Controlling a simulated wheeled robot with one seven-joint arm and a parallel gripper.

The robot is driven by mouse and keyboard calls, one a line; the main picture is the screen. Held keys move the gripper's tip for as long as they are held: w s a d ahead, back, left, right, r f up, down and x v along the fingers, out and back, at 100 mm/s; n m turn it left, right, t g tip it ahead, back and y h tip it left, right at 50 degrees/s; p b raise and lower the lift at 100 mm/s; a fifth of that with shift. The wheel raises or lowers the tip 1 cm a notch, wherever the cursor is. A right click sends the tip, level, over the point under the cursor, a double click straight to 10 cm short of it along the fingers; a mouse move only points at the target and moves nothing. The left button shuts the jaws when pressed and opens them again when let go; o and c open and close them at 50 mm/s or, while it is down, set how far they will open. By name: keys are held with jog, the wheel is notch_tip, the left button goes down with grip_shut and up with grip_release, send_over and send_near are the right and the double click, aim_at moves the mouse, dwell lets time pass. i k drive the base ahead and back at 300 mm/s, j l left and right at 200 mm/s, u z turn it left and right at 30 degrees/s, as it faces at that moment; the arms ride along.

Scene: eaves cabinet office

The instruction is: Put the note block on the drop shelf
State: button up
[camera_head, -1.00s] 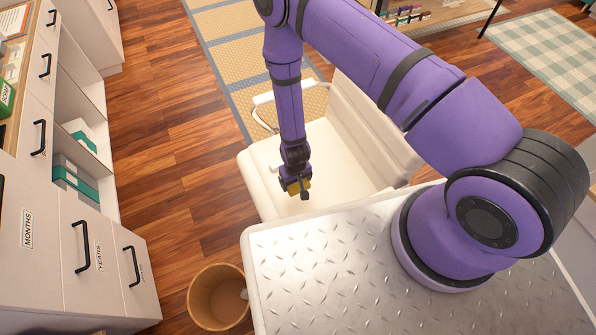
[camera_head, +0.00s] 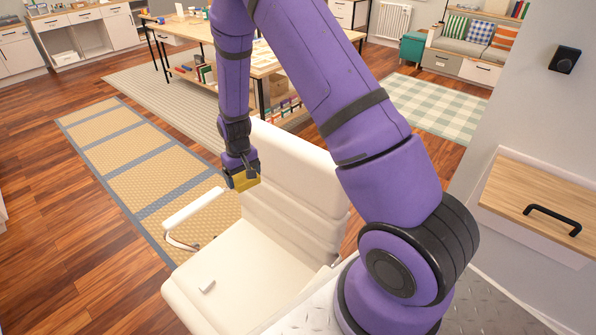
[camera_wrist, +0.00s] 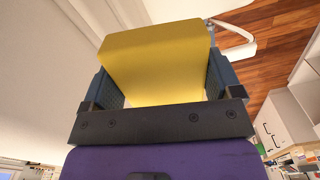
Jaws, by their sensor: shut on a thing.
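The note block (camera_head: 245,181) is yellow. My gripper (camera_head: 241,178) is shut on it and holds it in the air, in front of the backrest of the white chair in the head view. In the wrist view the yellow block (camera_wrist: 155,65) sits between both fingers of my gripper (camera_wrist: 160,85), which touch its sides. I cannot tell which surface is the drop shelf. A wooden-topped drawer unit or shelf (camera_head: 530,195) with a black handle is at the right wall.
A long table (camera_head: 280,55) with a lower shelf stands behind. Wood floor (camera_head: 60,220) is clear at the left.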

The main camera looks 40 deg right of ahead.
aim_at(551, 197)
jog(key=k+l+z, duration=0.15)
jog(key=k, duration=0.3)
jog(key=k+l+z, duration=0.15)
jog(key=k, duration=0.3)
jog(key=i+l+z, duration=0.1)
jog(key=z, duration=0.4)
jog(key=i+z, duration=0.2)
jog(key=z, duration=0.25)
jog(key=i+l+z, duration=0.1)
jog(key=z, duration=0.4)
jog(key=i+j+z, duration=0.1)
jog(key=z, duration=0.35)
jog(key=i+j+z, duration=0.2)
jog(key=j+z, duration=0.2)
